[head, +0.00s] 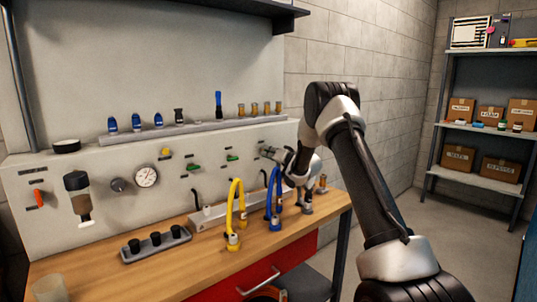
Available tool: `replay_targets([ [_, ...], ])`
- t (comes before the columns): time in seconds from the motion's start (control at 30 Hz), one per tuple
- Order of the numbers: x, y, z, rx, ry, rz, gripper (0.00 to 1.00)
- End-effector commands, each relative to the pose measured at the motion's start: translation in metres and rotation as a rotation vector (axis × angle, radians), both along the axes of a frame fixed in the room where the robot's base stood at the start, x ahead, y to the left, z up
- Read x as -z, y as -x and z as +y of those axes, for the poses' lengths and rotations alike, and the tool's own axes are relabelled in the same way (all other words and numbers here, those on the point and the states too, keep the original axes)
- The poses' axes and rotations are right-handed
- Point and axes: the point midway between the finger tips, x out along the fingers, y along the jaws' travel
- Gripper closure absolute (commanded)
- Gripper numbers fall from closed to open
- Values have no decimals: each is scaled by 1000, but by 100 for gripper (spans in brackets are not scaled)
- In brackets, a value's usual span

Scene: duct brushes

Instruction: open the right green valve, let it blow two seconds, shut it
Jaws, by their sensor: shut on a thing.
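Two green valve levers show on the pale panel in the head view, a left one (194,167) and a middle one (232,157). My gripper (268,152) is at the panel to the right of them, in line with their row. Its jaws are shut on the right green valve, which they hide almost wholly. The lever's angle cannot be made out. A dark bent outlet (265,176) shows below the gripper.
A yellow hose (236,208) and a blue hose (273,200) stand on the wooden bench (190,262), close below my arm. A ledge (200,126) with several small brushes runs above.

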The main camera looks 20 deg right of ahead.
Motion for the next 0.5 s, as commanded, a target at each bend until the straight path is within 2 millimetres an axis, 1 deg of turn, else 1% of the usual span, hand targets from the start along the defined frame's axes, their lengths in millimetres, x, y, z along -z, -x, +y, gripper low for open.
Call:
replay_targets([
  [0.3,0,0,0,1,258,-93,100],
  [0.5,0,0,0,1,398,-144,100],
])
